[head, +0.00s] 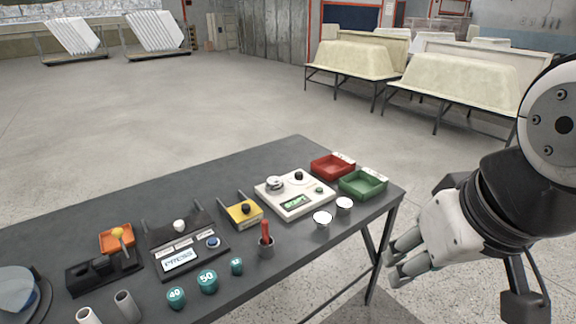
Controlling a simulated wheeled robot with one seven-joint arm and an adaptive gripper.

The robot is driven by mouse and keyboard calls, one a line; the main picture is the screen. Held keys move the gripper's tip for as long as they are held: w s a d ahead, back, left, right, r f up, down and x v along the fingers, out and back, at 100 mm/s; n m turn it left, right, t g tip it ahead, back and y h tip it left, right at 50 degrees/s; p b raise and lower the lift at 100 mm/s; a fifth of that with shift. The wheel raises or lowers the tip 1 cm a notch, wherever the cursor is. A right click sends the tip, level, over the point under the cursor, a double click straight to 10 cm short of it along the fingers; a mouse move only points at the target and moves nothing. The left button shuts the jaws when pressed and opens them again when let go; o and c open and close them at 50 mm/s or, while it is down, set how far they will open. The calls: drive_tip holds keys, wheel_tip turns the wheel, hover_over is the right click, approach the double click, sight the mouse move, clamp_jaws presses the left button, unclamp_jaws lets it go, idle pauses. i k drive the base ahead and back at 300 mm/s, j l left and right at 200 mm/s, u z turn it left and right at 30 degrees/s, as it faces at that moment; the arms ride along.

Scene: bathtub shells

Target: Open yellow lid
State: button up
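A small yellow lid (245,212) with a black knob lies on a grey box near the middle of the dark table. It appears closed, lying flat on the box, with a raised grey frame at its left. My gripper (393,266) is at the right, off the table's right end and well apart from the lid. Its fingers point left and look spread, with nothing seen between them.
A white device (296,208), a red tray (332,168) and a green tray (362,186) stand right of the lid. White cups (322,219), a red-handled tool (266,238) and teal weights (207,281) stand in front.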

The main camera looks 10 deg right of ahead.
sight(241, 212)
drive_tip(key=i+j, duration=0.25)
drive_tip(key=i, duration=0.2)
drive_tip(key=i+j+z, duration=0.15)
drive_tip(key=i, duration=0.3)
drive_tip(key=j, duration=0.1)
